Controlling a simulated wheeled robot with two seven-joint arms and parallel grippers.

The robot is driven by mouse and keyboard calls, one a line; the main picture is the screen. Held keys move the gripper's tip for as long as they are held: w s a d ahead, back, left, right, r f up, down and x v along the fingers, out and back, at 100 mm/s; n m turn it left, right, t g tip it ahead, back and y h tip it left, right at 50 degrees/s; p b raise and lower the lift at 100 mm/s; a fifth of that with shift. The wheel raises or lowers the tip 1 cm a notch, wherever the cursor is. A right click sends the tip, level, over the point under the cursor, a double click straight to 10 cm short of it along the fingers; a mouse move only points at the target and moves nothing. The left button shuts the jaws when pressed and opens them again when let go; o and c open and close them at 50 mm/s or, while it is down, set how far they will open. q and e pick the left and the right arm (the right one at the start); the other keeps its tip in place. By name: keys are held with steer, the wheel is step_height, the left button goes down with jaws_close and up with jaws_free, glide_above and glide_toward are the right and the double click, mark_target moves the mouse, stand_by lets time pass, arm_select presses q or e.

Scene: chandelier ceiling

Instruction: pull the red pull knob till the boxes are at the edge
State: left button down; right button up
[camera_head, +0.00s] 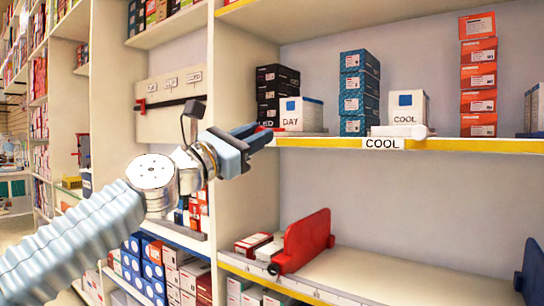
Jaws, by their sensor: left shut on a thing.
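My left gripper (262,138) reaches in from the left to the front edge of the upper shelf. It is shut on the red pull knob (261,128), of which only a small red bit shows between the fingers. Just behind it on the shelf stand a white box marked DAY (301,114) and a stack of black boxes (278,82). The shelf front (460,145) has a yellow strip. The DAY box appears close to this edge, but the gripper hides part of the gap. My right gripper is not in view.
Below, a red divider (306,240) stands beside small boxes. A vertical shelf panel (232,75) is close left of the gripper.

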arm_select(q)
steer(key=s+a+b, duration=0.3)
steer(key=s+a, duration=0.1)
steer(key=s, duration=0.2)
steer(key=shift+a, duration=0.25)
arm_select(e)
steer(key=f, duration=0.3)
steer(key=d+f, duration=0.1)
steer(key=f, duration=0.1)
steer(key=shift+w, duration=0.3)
arm_select(q)
steer(key=c, duration=0.9)
jaws_free()
steer(key=shift+s+b, duration=0.1)
steer(key=shift+b, duration=0.3)
steer(key=b+v, duration=1)
steer(key=v, duration=0.3)
steer(key=shift+s+a+f, duration=0.15)
steer(key=shift+s+a, duration=0.1)
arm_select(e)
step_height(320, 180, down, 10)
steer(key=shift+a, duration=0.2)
